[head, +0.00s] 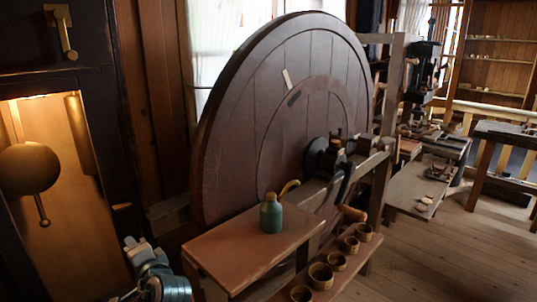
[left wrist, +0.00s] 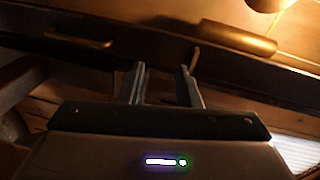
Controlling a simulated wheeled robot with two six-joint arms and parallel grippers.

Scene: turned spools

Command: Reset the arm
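My left gripper (head: 136,243) is at the lower left of the head view, in front of the dark clock case (head: 121,206) and left of the small wooden table. In the left wrist view its two fingers (left wrist: 161,70) stand apart with nothing between them. Behind them are the dark wooden frame of the case and its lit interior. My right gripper is in neither view.
A green bottle (head: 271,216) stands on the small table (head: 225,252). A large wooden wheel (head: 235,125) rises behind it. Several wooden cups (head: 320,277) line a lower shelf to the right. Floor (head: 440,245) is open at right.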

